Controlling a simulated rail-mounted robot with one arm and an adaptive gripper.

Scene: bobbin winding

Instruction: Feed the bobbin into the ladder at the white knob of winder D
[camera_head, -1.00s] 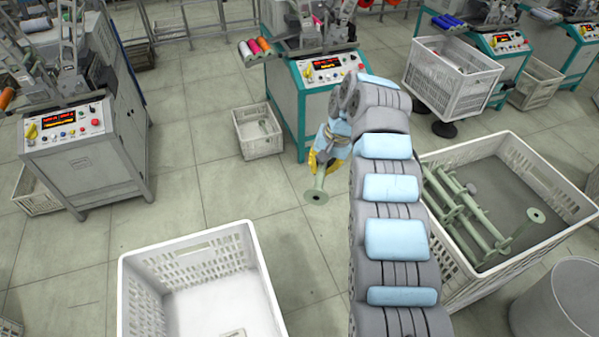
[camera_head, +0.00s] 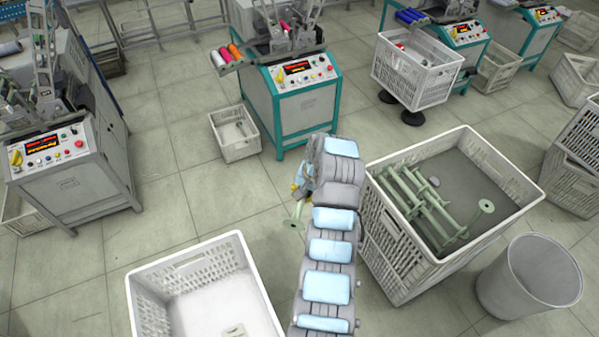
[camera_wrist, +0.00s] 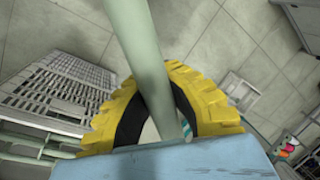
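A pale green bobbin (camera_head: 294,222) with a round flange hangs at the far end of my arm in the head view. My gripper (camera_head: 297,188) is mostly hidden there behind my arm. In the wrist view its yellow fingers (camera_wrist: 165,85) close around the bobbin's green shaft (camera_wrist: 138,35). The winder at the middle back (camera_head: 292,100) and the winder at the left (camera_head: 75,175) have control panels with small knobs. I cannot tell which winder is D; no letter is legible, and no ladder is clearly made out.
A large white crate (camera_head: 395,262) at right holds several green bobbins. A small white crate (camera_head: 238,152) sits beside the middle winder. A grey bin (camera_head: 530,285) stands at right.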

